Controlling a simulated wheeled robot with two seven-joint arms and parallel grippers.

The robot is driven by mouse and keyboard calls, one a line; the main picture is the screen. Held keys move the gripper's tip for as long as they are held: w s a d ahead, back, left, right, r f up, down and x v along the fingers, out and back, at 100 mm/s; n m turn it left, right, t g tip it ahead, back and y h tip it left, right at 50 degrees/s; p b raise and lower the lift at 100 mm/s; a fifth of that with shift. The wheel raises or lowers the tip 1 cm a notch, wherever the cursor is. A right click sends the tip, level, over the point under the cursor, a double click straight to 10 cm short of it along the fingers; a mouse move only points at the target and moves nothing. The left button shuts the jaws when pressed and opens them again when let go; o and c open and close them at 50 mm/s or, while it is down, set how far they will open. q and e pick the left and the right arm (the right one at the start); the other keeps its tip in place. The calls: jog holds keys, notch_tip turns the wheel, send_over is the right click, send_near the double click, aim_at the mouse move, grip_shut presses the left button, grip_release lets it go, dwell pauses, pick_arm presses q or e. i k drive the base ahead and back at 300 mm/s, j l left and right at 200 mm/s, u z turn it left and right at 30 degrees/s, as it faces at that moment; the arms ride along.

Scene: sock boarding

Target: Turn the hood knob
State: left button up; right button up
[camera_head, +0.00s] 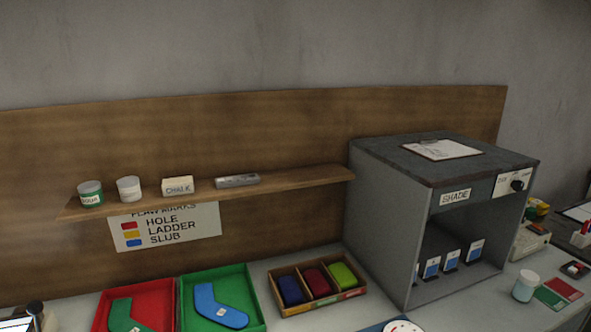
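The hood is a grey box (378,200) with a dark top, standing on the counter at right of centre. A label on its front reads SHADE (455,197). The hood knob (517,185) is small, round and black, on a white panel (502,186) at the upper right of the hood's front. The lettering around the knob is too small to read. Neither of my grippers shows in the head view, and nothing touches the knob.
A clipboard (440,149) lies on the hood. Several white-and-blue cards (451,259) stand inside it. A white jar (525,286) stands in front. Red (140,298) and green (240,275) trays hold sock shapes; a box (345,295) has three compartments. A shelf (290,182) holds small items.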

aim_at(518, 186)
jog(key=z, duration=1.3)
jog(key=u, duration=0.25)
jog(key=i+l+u, duration=0.45)
jog(key=l+u, duration=0.3)
jog(key=j, duration=0.1)
